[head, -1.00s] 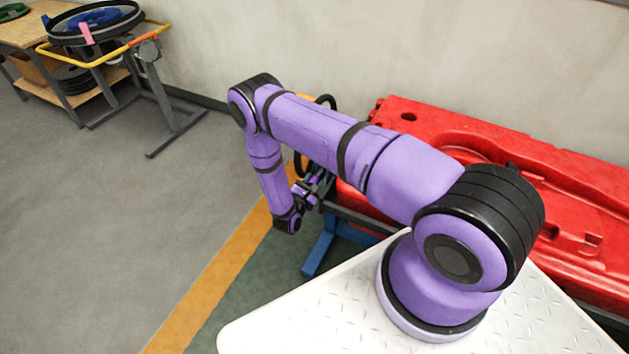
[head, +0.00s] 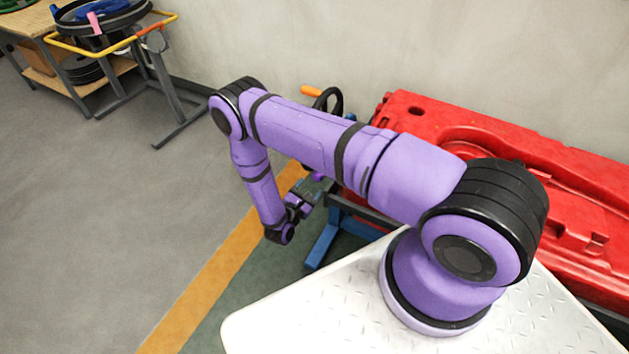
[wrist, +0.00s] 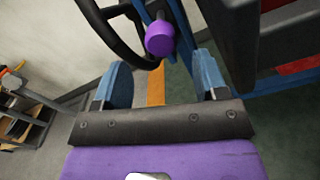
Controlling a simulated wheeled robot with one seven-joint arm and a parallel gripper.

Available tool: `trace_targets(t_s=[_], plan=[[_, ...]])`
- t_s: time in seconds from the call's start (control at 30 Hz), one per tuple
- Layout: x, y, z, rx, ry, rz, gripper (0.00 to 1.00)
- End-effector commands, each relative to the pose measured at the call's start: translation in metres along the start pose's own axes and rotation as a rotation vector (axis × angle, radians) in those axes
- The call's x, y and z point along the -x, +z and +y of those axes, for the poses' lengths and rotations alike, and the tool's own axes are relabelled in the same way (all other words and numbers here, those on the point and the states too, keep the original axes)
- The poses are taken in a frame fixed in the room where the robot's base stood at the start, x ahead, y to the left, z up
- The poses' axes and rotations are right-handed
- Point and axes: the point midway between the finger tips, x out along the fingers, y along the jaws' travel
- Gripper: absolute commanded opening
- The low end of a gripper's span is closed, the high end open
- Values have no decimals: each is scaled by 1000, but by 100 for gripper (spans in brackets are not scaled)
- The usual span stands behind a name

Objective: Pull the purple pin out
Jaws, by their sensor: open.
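The purple pin (wrist: 160,38) shows in the wrist view as a short purple knob, on a dark shaft beside a blue post. My gripper (wrist: 163,78) is open and empty, with its two blue-grey fingers wide apart. The knob appears in the upper middle of that view, above the gap between the fingertips; the fingers do not touch it. In the head view my gripper (head: 306,195) hangs at the end of my bent arm, left of the blue frame.
A black handwheel (wrist: 110,30) with an orange handle (head: 311,91) stands close to the pin. A dark beam (wrist: 244,45) is at its right. The red moulded tank (head: 520,165) lies by the wall. Open floor (head: 130,220) is at left.

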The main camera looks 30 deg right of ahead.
Motion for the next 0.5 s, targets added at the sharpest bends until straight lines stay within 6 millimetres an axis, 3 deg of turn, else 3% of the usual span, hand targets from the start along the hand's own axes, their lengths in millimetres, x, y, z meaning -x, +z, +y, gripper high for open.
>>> trace_targets(t_s=[0.2,0.5], plan=[[32,0,0,0,1,1,66],[42,0,0,0,0,0,66]])
